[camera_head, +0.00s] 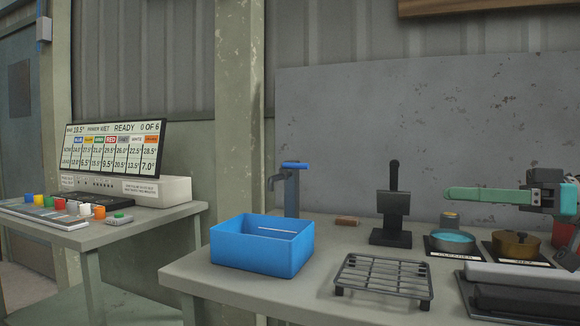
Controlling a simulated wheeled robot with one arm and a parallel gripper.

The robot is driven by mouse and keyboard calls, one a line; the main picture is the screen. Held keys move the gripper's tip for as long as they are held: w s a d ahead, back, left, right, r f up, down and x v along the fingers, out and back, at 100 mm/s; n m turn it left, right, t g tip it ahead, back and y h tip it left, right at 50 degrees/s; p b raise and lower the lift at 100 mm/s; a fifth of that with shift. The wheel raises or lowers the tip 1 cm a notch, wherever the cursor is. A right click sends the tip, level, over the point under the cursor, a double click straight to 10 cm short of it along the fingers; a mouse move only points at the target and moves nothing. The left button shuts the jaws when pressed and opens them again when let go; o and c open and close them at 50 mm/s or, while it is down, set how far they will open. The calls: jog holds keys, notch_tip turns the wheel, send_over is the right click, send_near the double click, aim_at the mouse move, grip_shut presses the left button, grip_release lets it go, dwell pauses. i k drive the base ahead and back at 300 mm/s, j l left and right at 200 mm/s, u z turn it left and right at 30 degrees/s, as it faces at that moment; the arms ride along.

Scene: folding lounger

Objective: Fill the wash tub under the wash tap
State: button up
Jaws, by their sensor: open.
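The blue wash tub (262,250) stands upright at the left end of the workbench. The wash tap (291,190) is a grey post with a blue handle on top, just behind the tub. Its short spout points left, above the tub's back side. I cannot tell how far the spout reaches over the tub. A thin pale line shows on the tub's inside wall; its floor is hidden and no water stream shows. My gripper (500,196) is at the right edge, a long teal finger pointing left above the round dishes. It is open and well apart from tub and tap.
A black upright stand (392,205), a wire rack (384,277), a teal-filled dish (452,240) and a brass-coloured pot (516,243) stand between the tub and the right edge. A side table (150,222) with a display screen (115,148) and several coloured pots is at left.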

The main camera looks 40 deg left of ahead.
aim_at(300, 166)
jog(key=i+j, duration=0.15)
jog(key=j, duration=0.2)
jog(key=i+j, duration=0.15)
jog(key=j, duration=0.25)
jog(key=i+j, duration=0.15)
jog(key=j, duration=0.2)
jog(key=i+j, duration=0.15)
jog(key=j, duration=0.25)
jog(key=i+j, duration=0.15)
jog(key=j, duration=0.2)
